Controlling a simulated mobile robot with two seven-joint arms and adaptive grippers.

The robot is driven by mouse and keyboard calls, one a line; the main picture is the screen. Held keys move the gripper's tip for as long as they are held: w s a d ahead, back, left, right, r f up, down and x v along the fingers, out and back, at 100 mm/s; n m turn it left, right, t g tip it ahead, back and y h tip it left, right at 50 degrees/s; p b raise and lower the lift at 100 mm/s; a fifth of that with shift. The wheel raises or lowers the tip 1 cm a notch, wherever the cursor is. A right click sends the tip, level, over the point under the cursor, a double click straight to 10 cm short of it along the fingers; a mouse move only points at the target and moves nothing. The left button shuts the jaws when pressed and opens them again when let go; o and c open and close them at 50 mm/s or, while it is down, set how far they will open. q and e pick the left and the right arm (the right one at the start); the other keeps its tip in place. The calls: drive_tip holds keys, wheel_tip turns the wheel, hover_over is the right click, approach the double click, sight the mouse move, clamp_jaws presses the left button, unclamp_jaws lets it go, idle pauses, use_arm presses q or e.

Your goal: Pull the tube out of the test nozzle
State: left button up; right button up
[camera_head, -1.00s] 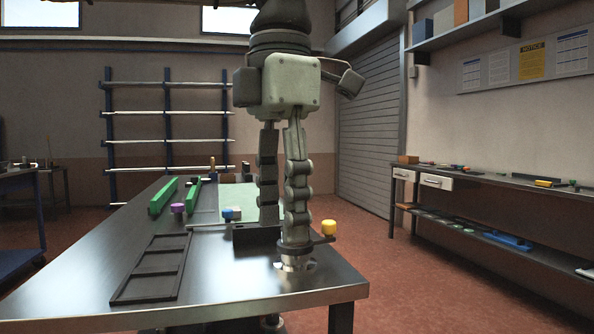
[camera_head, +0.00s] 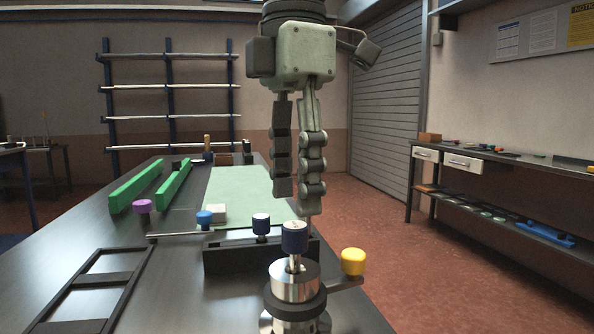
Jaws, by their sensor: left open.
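The test nozzle (camera_head: 295,282) is a silver cylinder with a dark collar at the near right of the bench. A tube with a dark blue cap (camera_head: 294,241) stands upright in its top; only the cap and a short light neck show. A yellow knob (camera_head: 353,262) sits on a side lever of the nozzle. My left gripper (camera_head: 297,203) hangs pointing down, with its fingers apart and nothing between them. Its fingertips show just above the cap in the picture and appear farther back; the exact gap is hard to tell. My right gripper is out of view.
A black rack (camera_head: 228,262) behind the nozzle holds another dark-capped tube (camera_head: 261,225). A rod with a blue knob (camera_head: 205,218), a purple knob (camera_head: 142,206), green rails (camera_head: 137,186), a green mat (camera_head: 240,185) and a black frame tray (camera_head: 82,322) occupy the bench.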

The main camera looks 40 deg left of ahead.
sight(294, 225)
use_arm(q)
wheel_tip(294, 225, down, 6)
drive_tip(key=shift+s+b, duration=0.15)
drive_tip(key=shift+b, duration=0.2)
drive_tip(key=shift+f, duration=0.7)
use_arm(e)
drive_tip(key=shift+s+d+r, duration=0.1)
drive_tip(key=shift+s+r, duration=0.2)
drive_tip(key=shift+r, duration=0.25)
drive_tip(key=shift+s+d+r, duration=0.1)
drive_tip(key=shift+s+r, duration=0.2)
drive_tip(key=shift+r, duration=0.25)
use_arm(q)
drive_tip(key=shift+c, duration=0.4)
drive_tip(key=c, duration=1)
drive_tip(key=o, duration=0.5)
drive_tip(key=shift+c, duration=0.2)
clamp_jaws()
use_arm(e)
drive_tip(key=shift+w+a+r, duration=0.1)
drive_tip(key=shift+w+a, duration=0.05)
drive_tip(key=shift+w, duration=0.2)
